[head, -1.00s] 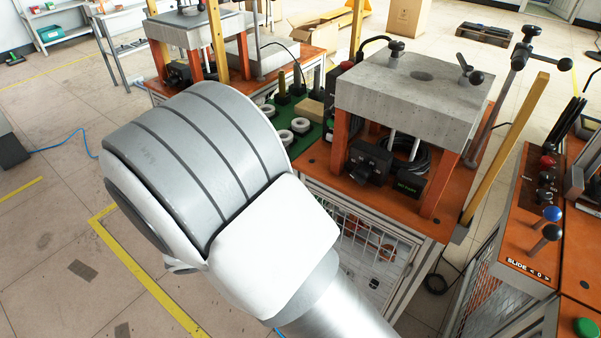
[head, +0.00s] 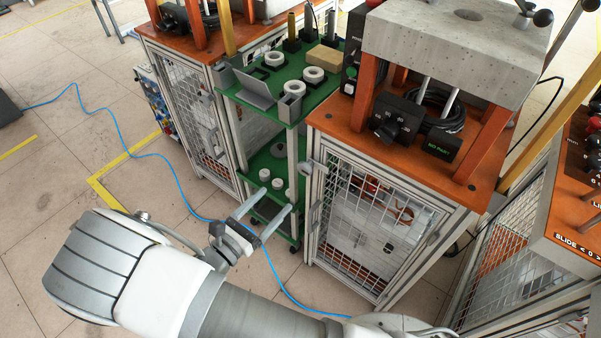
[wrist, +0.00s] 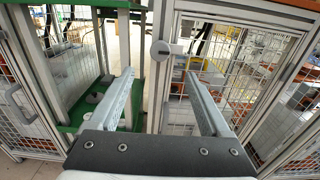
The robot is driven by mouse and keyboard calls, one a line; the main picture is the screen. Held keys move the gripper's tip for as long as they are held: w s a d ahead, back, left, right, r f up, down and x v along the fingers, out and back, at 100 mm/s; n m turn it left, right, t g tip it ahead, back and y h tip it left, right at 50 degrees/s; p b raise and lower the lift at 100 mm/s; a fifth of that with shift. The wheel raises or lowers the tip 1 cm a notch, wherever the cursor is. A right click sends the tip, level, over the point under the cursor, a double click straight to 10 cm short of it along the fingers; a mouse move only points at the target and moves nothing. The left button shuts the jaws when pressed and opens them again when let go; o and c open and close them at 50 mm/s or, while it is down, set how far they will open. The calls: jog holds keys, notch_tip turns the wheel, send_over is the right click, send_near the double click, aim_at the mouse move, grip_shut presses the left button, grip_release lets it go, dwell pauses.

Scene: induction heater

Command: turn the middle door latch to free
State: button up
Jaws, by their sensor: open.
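The middle door latch is a small light-grey piece (head: 307,167) at the upper left edge of the middle cabinet's mesh door (head: 375,215). My gripper (head: 270,206) is open and empty, to the left of the latch and lower in the head view. In the wrist view its two fingers (wrist: 159,74) point toward the cabinet, with the latch ahead between them. The fingers appear apart from it.
A green two-tier cart (head: 268,100) with white rings stands left of the middle cabinet, close to my gripper. A second mesh cabinet (head: 195,110) is beyond it. A blue hose (head: 130,150) lies on the floor. Open floor is at the left.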

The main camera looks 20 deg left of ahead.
aim_at(303, 171)
jog(key=b+x, duration=0.1)
jog(key=x, duration=1)
jog(key=shift+w+d+b, duration=0.15)
jog(key=shift+w+b, duration=0.2)
jog(key=shift+c, duration=0.3)
grip_shut()
